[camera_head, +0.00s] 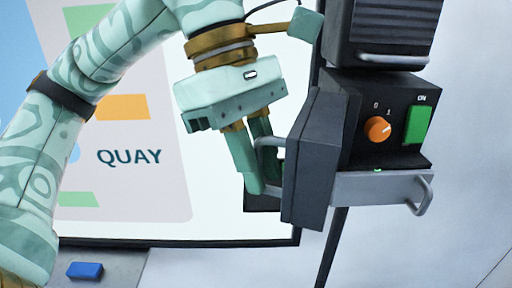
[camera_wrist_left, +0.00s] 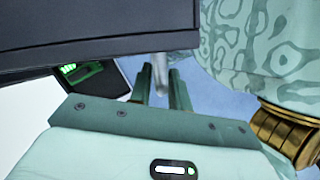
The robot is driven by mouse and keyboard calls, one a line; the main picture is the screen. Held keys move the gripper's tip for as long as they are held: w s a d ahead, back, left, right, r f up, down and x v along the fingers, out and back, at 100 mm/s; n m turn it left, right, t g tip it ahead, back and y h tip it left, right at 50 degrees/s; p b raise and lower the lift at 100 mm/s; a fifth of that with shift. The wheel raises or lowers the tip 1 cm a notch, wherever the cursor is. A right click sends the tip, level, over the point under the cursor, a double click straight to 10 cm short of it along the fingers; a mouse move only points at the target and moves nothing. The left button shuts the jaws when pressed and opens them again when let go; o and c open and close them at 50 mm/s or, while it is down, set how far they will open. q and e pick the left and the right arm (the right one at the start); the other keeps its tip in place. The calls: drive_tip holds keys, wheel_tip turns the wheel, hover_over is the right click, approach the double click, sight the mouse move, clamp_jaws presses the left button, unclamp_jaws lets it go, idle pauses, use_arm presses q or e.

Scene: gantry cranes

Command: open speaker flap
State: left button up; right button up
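The speaker flap appears to be the thick dark grey panel (camera_head: 312,160) on the left side of the control box (camera_head: 395,88), and it stands at an angle to the box's front. A pale metal handle (camera_head: 270,143) sticks out from its left face. My left gripper (camera_head: 256,165) points down at this handle, with a finger on either side. In the left wrist view the handle (camera_wrist_left: 160,72) lies between the two fingertips (camera_wrist_left: 160,88), which look closed on it. The dark panel edge (camera_wrist_left: 100,30) fills the upper left there. My right gripper is out of view.
The box has an orange knob (camera_head: 377,129) and a green switch (camera_head: 417,124). A grey drawer (camera_head: 375,187) with a handle is below, and another dark unit (camera_head: 380,28) is above. A board marked QUAY (camera_head: 128,157) stands behind my arm. A blue block (camera_head: 85,270) is at lower left.

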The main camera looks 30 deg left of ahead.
use_arm(q)
drive_tip(key=p+v, duration=0.2)
drive_tip(key=v, duration=1.4)
drive_tip(key=shift+a, duration=0.15)
drive_tip(key=shift+w+r, duration=0.1)
